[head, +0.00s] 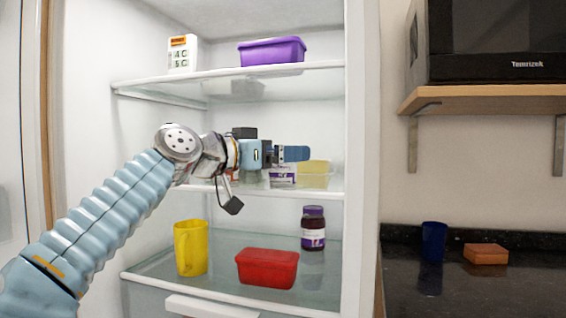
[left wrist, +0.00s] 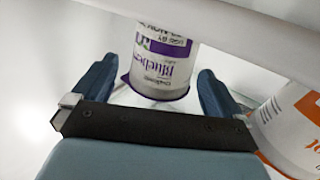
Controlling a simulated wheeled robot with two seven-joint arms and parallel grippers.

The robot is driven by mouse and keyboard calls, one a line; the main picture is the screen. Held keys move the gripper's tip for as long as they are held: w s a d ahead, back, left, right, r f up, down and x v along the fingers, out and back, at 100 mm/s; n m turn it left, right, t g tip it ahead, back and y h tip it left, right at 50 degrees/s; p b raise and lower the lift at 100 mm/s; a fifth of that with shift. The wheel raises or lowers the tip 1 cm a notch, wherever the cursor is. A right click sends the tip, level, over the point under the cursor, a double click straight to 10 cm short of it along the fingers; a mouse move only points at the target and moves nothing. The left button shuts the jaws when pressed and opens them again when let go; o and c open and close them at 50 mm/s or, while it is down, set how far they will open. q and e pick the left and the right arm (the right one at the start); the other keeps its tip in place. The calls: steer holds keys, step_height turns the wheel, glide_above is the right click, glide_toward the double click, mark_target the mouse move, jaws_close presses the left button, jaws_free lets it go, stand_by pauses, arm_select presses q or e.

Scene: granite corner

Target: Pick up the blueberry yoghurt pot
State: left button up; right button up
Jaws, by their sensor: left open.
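The blueberry yoghurt pot (left wrist: 163,62) is white with purple print and a purple rim. In the left wrist view it appears upside down, between the tips of my open left gripper (left wrist: 158,85), with a gap on each side. In the head view the pot (head: 282,178) is on the middle fridge shelf, its upper part hidden behind my left gripper (head: 296,153). The fingers point right across the shelf. My right gripper is in neither view.
A white pot with orange print (left wrist: 295,125) is close beside my gripper. A pale yellow tub (head: 315,172) stands right of the blueberry pot. A jar (head: 313,230), yellow jug (head: 190,248) and red tub (head: 267,268) are on the shelf below. A purple tub (head: 272,52) is above.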

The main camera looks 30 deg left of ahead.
arm_select(q)
steer(key=shift+w+d, duration=0.1)
steer(key=shift+w, duration=0.2)
steer(key=c, duration=1.2)
steer(key=shift+r, duration=0.2)
steer(key=shift+r, duration=1.65)
steer(key=b+v, duration=0.2)
steer(key=v, duration=1.6)
steer(key=shift+s+b, duration=0.1)
steer(key=shift+b, duration=0.2)
